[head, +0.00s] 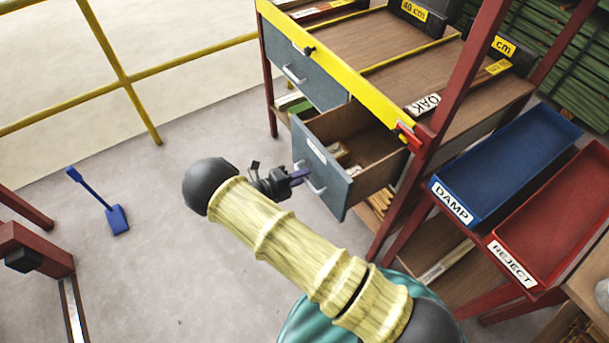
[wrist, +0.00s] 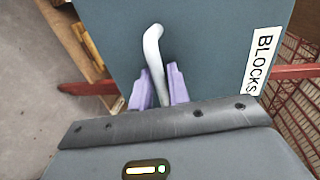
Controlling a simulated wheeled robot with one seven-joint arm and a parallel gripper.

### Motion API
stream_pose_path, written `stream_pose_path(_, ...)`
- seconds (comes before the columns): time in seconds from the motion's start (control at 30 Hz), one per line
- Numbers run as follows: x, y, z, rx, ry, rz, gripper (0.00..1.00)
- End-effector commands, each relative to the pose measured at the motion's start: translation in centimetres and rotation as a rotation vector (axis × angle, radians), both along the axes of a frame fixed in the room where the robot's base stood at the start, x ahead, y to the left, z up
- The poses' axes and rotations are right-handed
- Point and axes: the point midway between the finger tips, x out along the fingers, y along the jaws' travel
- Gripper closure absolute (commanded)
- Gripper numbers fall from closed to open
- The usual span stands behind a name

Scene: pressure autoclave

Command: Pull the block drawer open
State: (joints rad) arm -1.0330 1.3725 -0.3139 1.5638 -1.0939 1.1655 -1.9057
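The block drawer (head: 336,187) has a grey-blue front and stands out from the bench, its wooden inside and a few small blocks showing in the head view. In the wrist view its front (wrist: 215,45) fills the top and carries a BLOCKS label (wrist: 262,62). Its pale bar handle (wrist: 153,48) runs down between the two purple fingers of my gripper (wrist: 159,88). The fingers lie close against both sides of the handle and look shut on it. In the head view my gripper (head: 298,177) is at the drawer front, and the handle (head: 312,183) is partly hidden.
A second grey drawer (head: 305,72) beside it is shut, under the yellow bench edge (head: 340,70). A red post (head: 440,120) stands right of the open drawer, with a blue DAMP tray (head: 510,165) and red REJECT tray (head: 560,215) beyond. The floor at left is mostly clear.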

Motion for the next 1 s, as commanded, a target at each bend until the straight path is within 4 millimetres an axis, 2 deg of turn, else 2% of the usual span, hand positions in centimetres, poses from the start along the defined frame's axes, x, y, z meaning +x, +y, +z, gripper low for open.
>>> stream_pose_path(0.7, -7.7, 10.9, 2.6, 0.003, 0.001, 0.003, 0.82)
stream_pose_path(0.83, -8.8, 12.3, 3.0, 0.002, 0.001, 0.001, 0.82)
stream_pose_path(1.0, -9.4, 13.1, 3.3, 0.001, 0.002, -0.002, 0.82)
